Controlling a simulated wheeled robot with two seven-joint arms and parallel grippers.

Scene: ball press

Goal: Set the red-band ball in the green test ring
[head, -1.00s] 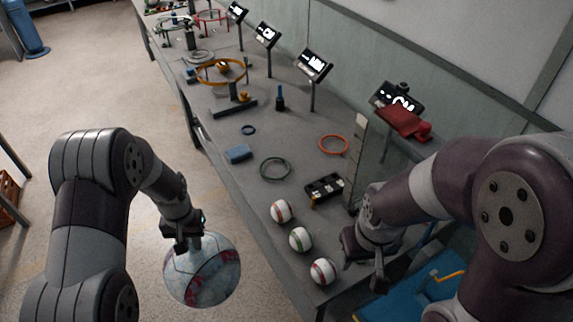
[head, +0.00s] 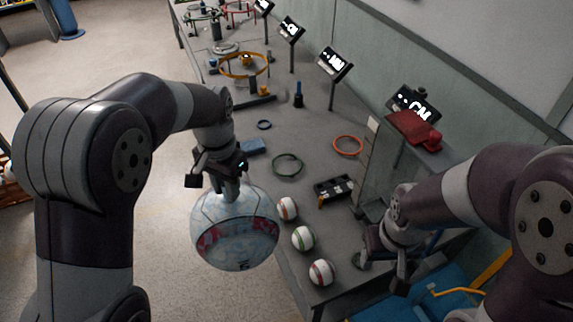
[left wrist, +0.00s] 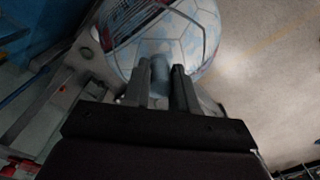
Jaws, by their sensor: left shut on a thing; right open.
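A large pale ball with a red band (head: 238,240) hangs below my left gripper (head: 226,183) in the head view, in front of the table's left edge. The gripper is shut on a small grey-blue piece at its top. The ball also fills the top of the left wrist view (left wrist: 185,38). A raised green ring (head: 203,16) stands at the table's far end, partly cut off by the frame. A flat green ring (head: 299,160) lies mid-table. My right gripper (head: 382,268) is open and empty over the near right part of the table.
A raised yellow ring (head: 222,66) and red ring (head: 238,12) stand on the table. Three small striped balls, including a green-striped one (head: 303,238), line the near edge. An orange ring (head: 348,146), black tray (head: 333,188) and screens (head: 335,63) stand right. Floor is open left.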

